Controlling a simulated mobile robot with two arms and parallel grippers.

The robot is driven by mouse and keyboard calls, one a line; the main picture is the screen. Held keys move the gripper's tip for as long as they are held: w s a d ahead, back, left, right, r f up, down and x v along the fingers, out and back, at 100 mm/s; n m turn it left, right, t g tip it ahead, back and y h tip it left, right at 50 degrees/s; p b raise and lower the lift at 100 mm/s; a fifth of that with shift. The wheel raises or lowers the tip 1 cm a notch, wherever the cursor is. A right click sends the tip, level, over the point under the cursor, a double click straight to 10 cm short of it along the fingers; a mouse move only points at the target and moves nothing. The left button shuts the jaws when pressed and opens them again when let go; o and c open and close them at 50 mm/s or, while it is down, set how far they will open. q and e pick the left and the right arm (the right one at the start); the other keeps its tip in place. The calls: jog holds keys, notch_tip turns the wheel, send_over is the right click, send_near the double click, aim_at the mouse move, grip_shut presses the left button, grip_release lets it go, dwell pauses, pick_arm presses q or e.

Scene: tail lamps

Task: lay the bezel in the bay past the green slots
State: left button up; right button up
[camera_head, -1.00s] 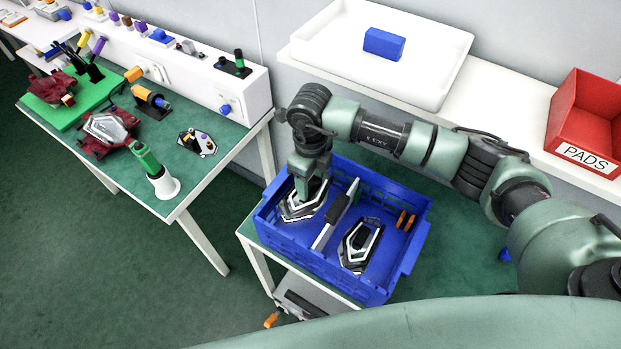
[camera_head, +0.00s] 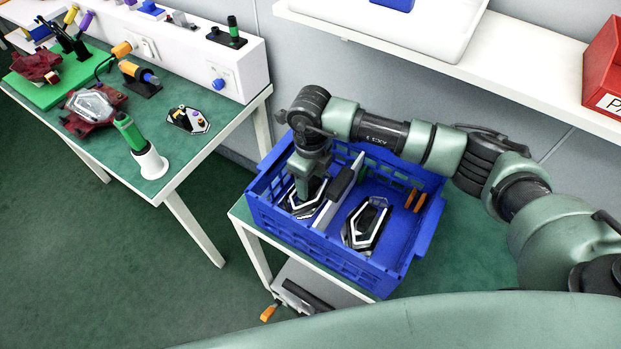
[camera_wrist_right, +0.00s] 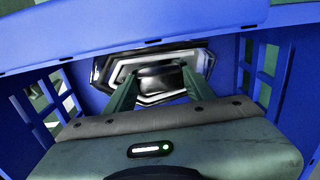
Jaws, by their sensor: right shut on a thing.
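The blue crate (camera_head: 285,228) stands on a low table, split by an upright divider (camera_head: 333,200) with a dark block on it. One black, white and grey bezel (camera_head: 310,207) is in the left bay; another (camera_head: 352,230) lies in the bay right of the divider. My right gripper (camera_head: 303,195) points down into the left bay and is shut on the bezel there. In the right wrist view its fingers (camera_wrist_right: 157,85) reach that bezel (camera_wrist_right: 150,60). Two orange upright pieces (camera_head: 414,200) are at the crate's right side. My left gripper is out of view.
A green-topped workbench (camera_head: 110,150) with a maroon fixture (camera_head: 88,110) and a green-handled tool (camera_head: 130,135) is at the left. A white shelf (camera_head: 540,70) with a white tray and a red bin (camera_head: 607,70) runs above the crate. Floor is clear between the tables.

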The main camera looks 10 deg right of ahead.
jog(key=o, duration=1.4)
jog(key=shift+o, duration=0.2)
jog(key=shift+r+b, duration=0.65)
jog(key=shift+r, duration=3.25)
